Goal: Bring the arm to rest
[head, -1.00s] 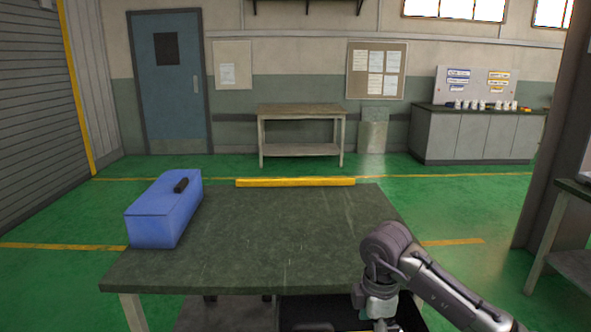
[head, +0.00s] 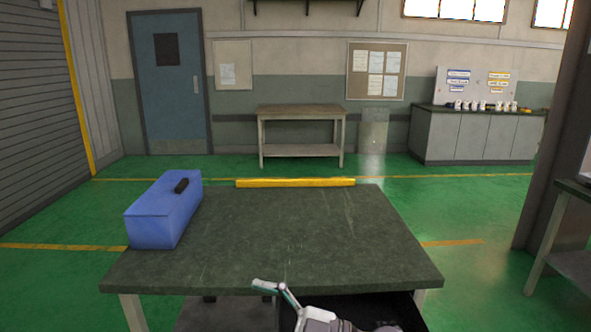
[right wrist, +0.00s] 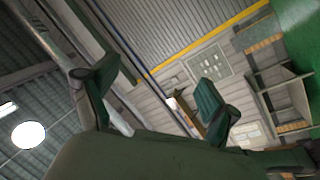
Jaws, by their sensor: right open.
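My right gripper (head: 272,288) shows at the bottom centre of the head view, at the front edge of the workbench (head: 300,235). One finger with a greenish pad shows clearly there; the rest of the arm is cut off by the frame's lower edge. In the right wrist view both fingers of the right gripper (right wrist: 158,82) stand wide apart with nothing between them. That view looks up past the fingers to the wall and ceiling. My left gripper is not in view.
A blue toolbox (head: 160,218) with a dark handle stands on the bench's left side. A yellow strip (head: 295,182) runs along the far edge. The rest of the top is clear. Another table (head: 572,200) stands at the right, beside a dark pillar (head: 555,140).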

